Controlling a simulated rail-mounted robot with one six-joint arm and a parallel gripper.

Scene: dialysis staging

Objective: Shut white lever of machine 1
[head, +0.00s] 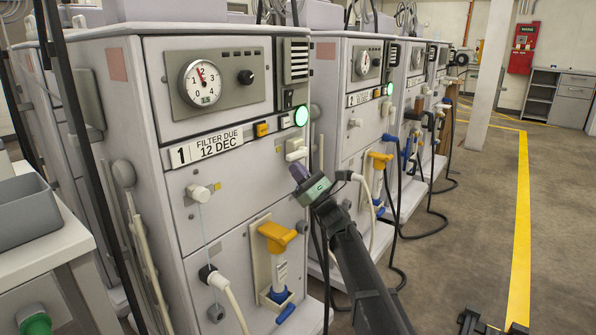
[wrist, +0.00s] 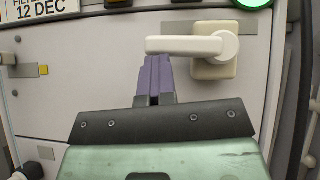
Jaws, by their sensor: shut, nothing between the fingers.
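Machine 1 (head: 130,110) is the nearest grey cabinet, with a "1" and "FILTER DUE 12 DEC" label. Its white lever (head: 296,149) sits near the right edge of the front, below a lit green lamp. In the wrist view the white lever (wrist: 185,45) lies level, its handle reaching left from a round pivot on a square cream base. My gripper (head: 299,172) is shut and empty, just below the lever. In the wrist view my gripper's purple fingertips (wrist: 157,62) are right under the handle's left half; I cannot tell whether they touch it.
Machine 2 (head: 330,60) and others stand in a row behind, with hanging cables and hoses. Open floor (head: 470,210) lies to the right.

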